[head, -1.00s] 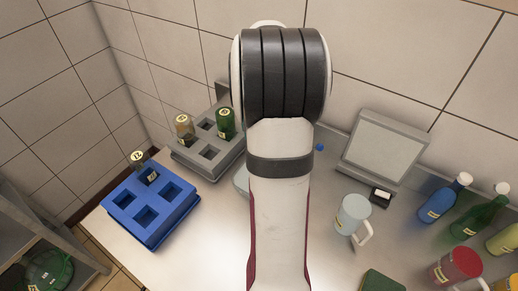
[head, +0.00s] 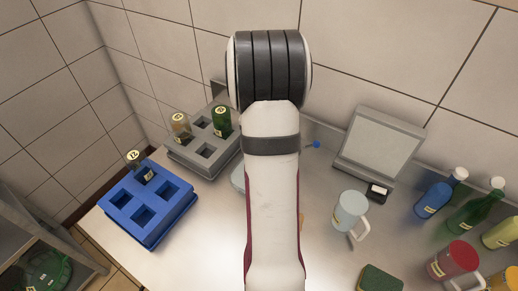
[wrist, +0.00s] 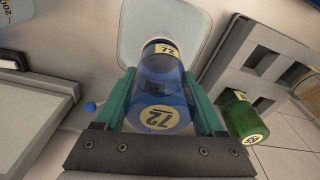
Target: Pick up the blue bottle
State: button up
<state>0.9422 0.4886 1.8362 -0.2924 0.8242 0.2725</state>
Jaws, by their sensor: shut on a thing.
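A blue see-through bottle or jar (wrist: 166,82) with labels reading 72 sits between the teal fingers of my gripper (wrist: 160,98) in the wrist view. The fingers press on it from both sides, so my gripper is shut on it. Its far end overlaps a pale rounded plate (wrist: 135,35); whether it touches the plate I cannot tell. In the head view my arm hides the gripper and this bottle. Another blue bottle (head: 434,199) with a white cap stands at the right of the counter.
A grey rack (head: 207,152) holds a green (head: 221,122) and a yellowish container (head: 181,127). A blue rack (head: 147,211) stands at left. A mug (head: 349,211), a grey tilted panel (head: 378,147), a green bottle (head: 478,212) and a red jar (head: 455,260) are at right.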

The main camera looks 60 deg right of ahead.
grip_shut()
jog(key=shift+r, duration=0.4)
notch_tip(320, 180, up, 3)
jog(key=s+r, duration=1.1)
jog(key=r, duration=0.2)
jog(key=shift+s+d, duration=0.35)
jog(key=shift+r, duration=0.1)
